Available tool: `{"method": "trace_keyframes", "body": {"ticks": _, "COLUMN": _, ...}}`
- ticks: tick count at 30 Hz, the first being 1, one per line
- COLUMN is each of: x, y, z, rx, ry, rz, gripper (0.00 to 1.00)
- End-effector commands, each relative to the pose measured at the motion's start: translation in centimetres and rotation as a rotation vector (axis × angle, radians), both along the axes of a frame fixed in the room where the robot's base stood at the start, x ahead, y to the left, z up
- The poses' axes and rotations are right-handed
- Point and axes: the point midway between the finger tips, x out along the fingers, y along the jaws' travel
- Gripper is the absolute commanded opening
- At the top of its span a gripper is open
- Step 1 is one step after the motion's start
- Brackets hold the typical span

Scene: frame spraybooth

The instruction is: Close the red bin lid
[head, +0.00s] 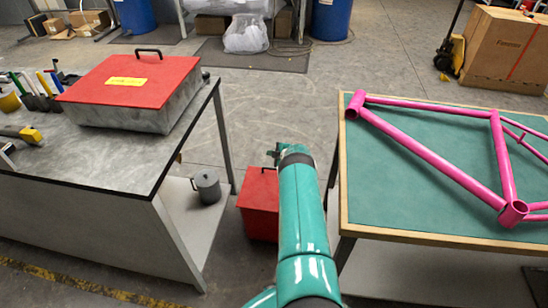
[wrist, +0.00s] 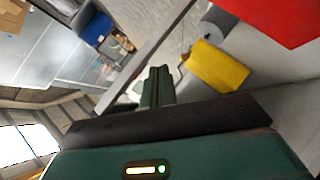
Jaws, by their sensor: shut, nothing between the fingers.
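A red bin (head: 259,207) stands on the floor between the two benches, partly hidden behind my arm. Its top looks flat, with a small dark handle (head: 268,170); I cannot tell whether its lid is fully down. A grey metal box (head: 150,115) on the left bench has a red lid (head: 135,75) with a yellow label and black handle; this lid looks down. My gripper (wrist: 157,86) is shut and empty in the wrist view. A red surface (wrist: 275,18) at the wrist view's upper right cannot be identified surely.
A grey canister (head: 207,187) stands on the left bench's lower shelf. The right bench (head: 400,190) carries a pink bicycle frame (head: 430,155). A yellow object (wrist: 217,66) shows in the wrist view. Open floor (head: 285,105) lies beyond my arm; blue barrels (head: 331,18) stand behind.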

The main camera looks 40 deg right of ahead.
Motion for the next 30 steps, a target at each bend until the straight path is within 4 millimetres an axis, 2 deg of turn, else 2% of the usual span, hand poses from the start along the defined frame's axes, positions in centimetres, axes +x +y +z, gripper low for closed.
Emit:
{"method": "trace_keyframes", "body": {"ticks": 13, "x": -3.7, "y": -4.3, "z": 5.9, "rx": -0.001, "ry": 0.0, "rz": -0.001, "gripper": 0.0}}
{"method": "trace_keyframes", "body": {"ticks": 18, "x": -4.4, "y": -5.1, "z": 6.8, "rx": 0.0, "ry": 0.002, "rz": 0.0, "gripper": 0.0}}
{"method": "trace_keyframes", "body": {"ticks": 26, "x": -4.6, "y": -5.2, "z": 6.9, "rx": 0.0, "ry": 0.001, "rz": 0.0, "gripper": 0.0}}
{"method": "trace_keyframes", "body": {"ticks": 30, "x": -3.8, "y": -5.4, "z": 8.6, "rx": -0.007, "ry": -0.009, "rz": -0.021, "gripper": 0.0}}
